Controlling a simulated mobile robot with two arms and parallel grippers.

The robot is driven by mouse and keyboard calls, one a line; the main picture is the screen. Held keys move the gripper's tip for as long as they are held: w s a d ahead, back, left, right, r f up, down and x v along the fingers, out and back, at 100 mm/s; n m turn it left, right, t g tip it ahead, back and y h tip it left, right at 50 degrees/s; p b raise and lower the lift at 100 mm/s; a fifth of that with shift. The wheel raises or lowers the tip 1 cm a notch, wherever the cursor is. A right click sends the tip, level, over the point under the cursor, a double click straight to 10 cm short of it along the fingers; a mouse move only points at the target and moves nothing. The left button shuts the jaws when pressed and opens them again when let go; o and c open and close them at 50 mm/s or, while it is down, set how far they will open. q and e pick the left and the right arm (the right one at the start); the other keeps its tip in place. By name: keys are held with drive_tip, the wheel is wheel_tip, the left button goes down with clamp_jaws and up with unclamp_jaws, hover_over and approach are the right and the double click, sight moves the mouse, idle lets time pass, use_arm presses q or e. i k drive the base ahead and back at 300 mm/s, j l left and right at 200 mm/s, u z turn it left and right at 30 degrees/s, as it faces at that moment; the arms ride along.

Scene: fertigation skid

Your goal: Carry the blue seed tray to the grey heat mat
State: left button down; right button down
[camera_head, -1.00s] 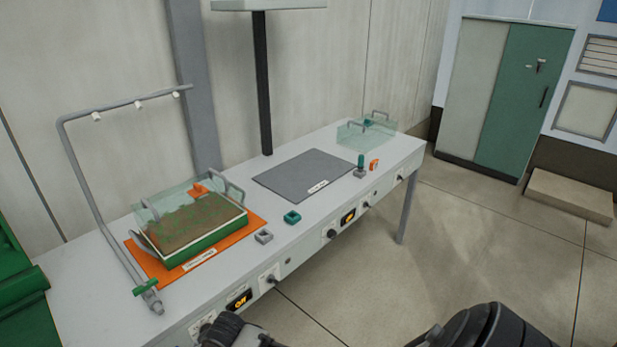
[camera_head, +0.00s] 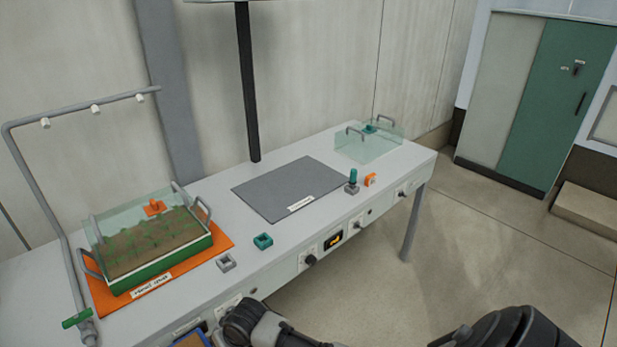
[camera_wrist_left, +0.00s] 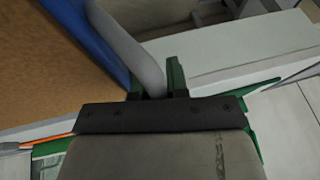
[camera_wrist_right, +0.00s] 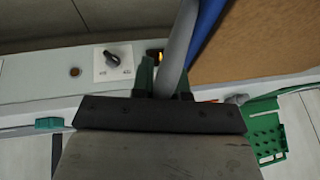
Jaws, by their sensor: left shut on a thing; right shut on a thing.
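The blue seed tray holds brown soil and shows a corner at the bottom edge of the head view (camera_head: 190,341). Its blue wall and soil also show in the left wrist view (camera_wrist_left: 88,30) and the right wrist view (camera_wrist_right: 208,25). My left gripper (camera_wrist_left: 158,82) is shut on one grey tray handle. My right gripper (camera_wrist_right: 164,80) is shut on the other grey handle. The grey heat mat (camera_head: 285,192) lies flat and bare on the bench, beyond the tray. Most of the tray is outside the head view.
On the white bench (camera_head: 215,200), a green planted tray under a clear cover stands on an orange mat (camera_head: 222,240) at left. A clear cover (camera_head: 368,145) stands at the right end.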

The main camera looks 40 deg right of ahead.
sight(292, 184)
drive_tip(key=l, duration=1.7)
drive_tip(key=i, duration=0.05)
